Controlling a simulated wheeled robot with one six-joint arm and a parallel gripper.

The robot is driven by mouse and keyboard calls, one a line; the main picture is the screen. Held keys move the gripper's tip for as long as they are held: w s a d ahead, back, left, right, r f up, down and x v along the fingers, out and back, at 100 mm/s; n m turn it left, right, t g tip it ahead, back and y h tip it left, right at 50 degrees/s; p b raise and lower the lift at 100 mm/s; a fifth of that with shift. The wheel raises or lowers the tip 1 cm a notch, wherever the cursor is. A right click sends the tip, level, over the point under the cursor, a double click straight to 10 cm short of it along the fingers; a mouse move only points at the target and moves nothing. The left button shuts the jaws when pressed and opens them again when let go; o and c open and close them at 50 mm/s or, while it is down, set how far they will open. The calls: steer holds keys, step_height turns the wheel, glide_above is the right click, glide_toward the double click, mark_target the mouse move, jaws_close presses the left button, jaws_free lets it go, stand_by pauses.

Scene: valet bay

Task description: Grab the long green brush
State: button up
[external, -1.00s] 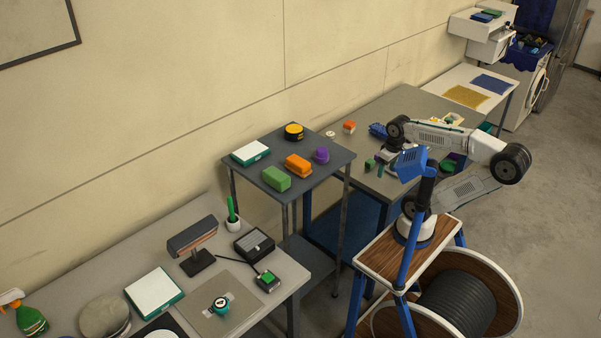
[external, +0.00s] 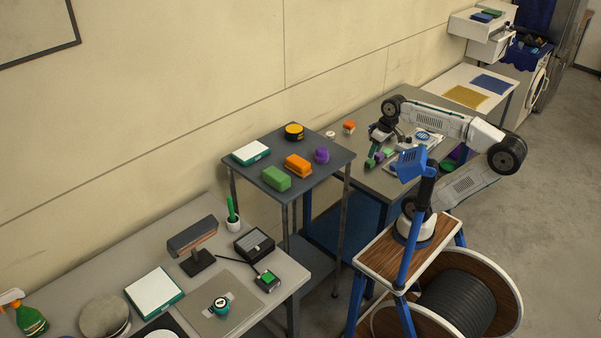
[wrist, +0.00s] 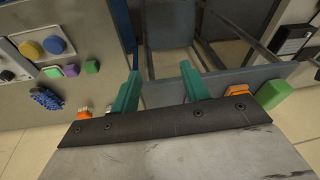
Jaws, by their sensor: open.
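A long green block-shaped brush (external: 276,179) lies on the small dark grey table (external: 262,158), beside an orange brush (external: 298,165). In the wrist view the green brush (wrist: 273,95) is at the right, with the orange brush (wrist: 239,90) left of it, partly hidden by the gripper body. My gripper (external: 373,158) is over the near left part of the larger grey table, right of the small table and apart from the brush. In the wrist view my gripper (wrist: 161,68) has its teal fingers spread, with nothing between them.
The small table also holds a purple item (external: 321,155), a yellow-black round item (external: 294,131) and a white-teal box (external: 250,152). Small blocks and a tray with round discs (wrist: 45,45) lie on the larger table (wrist: 105,30). A gap separates the tables.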

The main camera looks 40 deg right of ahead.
steer(key=w+a+r+n+t+y, duration=0.2)
steer(key=w+a, duration=0.5)
steer(key=a, duration=0.1)
steer(key=w+a+r+n+t+y, duration=0.1)
steer(key=w+a+r+n+y, duration=0.15)
steer(key=w+a, duration=0.45)
steer(key=t, duration=0.7)
glide_above(232, 218)
steer(key=shift+m, duration=0.45)
steer(key=f, duration=1.3)
steer(key=w+f, duration=0.1)
steer(key=f, duration=0.5)
steer(key=shift+d+f, duration=0.2)
steer(key=shift+d, duration=0.1)
steer(key=shift+s, duration=0.1)
jaws_close()
